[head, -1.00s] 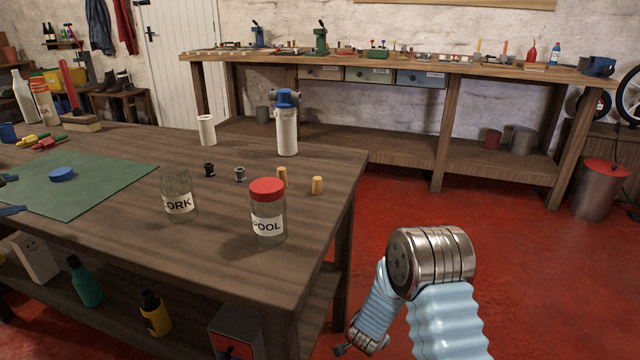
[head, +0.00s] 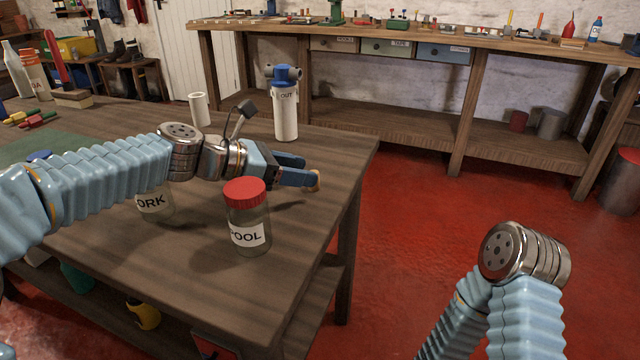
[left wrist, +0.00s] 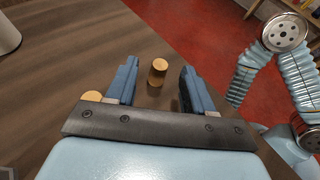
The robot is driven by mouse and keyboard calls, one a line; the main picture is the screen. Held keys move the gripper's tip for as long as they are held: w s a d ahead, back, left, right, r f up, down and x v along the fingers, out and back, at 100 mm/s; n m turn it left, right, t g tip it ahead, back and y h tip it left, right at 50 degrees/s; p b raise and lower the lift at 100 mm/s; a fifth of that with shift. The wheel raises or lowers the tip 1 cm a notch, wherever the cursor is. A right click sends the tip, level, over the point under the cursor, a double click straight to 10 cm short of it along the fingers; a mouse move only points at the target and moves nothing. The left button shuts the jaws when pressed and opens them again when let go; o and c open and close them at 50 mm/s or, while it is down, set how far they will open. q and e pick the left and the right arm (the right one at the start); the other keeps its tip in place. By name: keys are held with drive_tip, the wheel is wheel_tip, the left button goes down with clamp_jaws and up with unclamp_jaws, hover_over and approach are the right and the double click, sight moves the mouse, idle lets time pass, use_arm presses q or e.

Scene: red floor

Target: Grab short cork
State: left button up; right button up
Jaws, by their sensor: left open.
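My left gripper (head: 305,174) reaches over the table's right end, open, fingers pointing right. In the left wrist view, a short tan cork (left wrist: 158,72) stands upright between and just ahead of the open fingers (left wrist: 157,85), apart from both. In the head view only a sliver of this cork (head: 317,181) shows past the fingertips. A second cork (left wrist: 92,96) shows partly in the left wrist view, outside the left finger; in the head view the gripper hides it. My right arm is at lower right, its gripper out of frame.
A red-lidded jar (head: 246,220) stands in front of my left gripper. A jar labelled "ORK" (head: 155,203) stands partly behind my left arm. A white bottle with a blue top (head: 285,112) and a white cylinder (head: 199,109) stand behind. The table's right edge is close to the cork.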

sight(322, 187)
use_arm(q)
drive_tip(key=x, duration=0.5)
drive_tip(key=shift+w+d+f, duration=0.1)
drive_tip(key=shift+d+f, duration=0.15)
drive_tip(key=shift+d, duration=0.05)
drive_tip(key=shift+c, duration=0.3)
clamp_jaws()
